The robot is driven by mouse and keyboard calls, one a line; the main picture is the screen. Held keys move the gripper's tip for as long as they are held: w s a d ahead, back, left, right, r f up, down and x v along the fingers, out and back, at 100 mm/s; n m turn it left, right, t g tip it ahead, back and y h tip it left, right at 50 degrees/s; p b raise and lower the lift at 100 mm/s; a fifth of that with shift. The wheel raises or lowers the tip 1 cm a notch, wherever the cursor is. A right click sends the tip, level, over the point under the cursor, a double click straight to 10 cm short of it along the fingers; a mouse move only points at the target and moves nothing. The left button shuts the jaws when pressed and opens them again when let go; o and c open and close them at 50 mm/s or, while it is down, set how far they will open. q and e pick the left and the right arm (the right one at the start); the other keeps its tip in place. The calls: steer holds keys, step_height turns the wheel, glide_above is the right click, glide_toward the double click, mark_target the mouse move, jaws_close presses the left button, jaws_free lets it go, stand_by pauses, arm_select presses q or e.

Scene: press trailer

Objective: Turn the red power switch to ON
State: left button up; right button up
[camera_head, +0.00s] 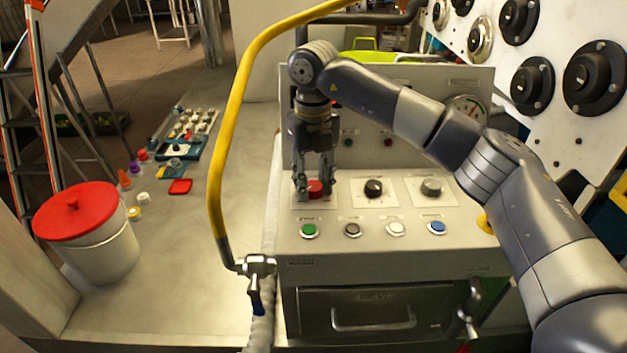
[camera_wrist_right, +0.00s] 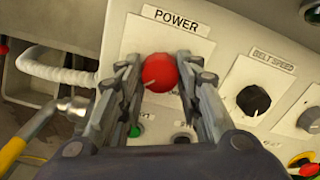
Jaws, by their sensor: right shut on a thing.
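The red power switch (camera_head: 316,188) is a round red knob on a white plate at the left of the sloped control panel (camera_head: 460,212). In the right wrist view the red switch (camera_wrist_right: 160,72) sits under the POWER label (camera_wrist_right: 176,19), with a pale pointer line towards the lower left. My right gripper (camera_head: 315,186) points down at the switch. In the right wrist view its fingertips (camera_wrist_right: 160,72) lie on both sides of the knob, shut on it. Part of the lettering around the knob is hidden by the fingers. My left gripper is not in view.
A black belt speed knob (camera_head: 374,188) and a grey knob (camera_head: 431,187) are to the right. Green (camera_head: 309,231), grey, white and blue (camera_head: 437,228) buttons line the front. A yellow hose (camera_head: 219,170) arches left of the panel. A red-lidded bucket (camera_head: 85,235) stands far left.

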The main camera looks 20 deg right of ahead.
mark_target(313, 185)
steer(key=shift+r, duration=0.1)
steer(key=o, duration=1.1)
step_height(313, 185, up, 12)
steer(key=shift+f, duration=0.1)
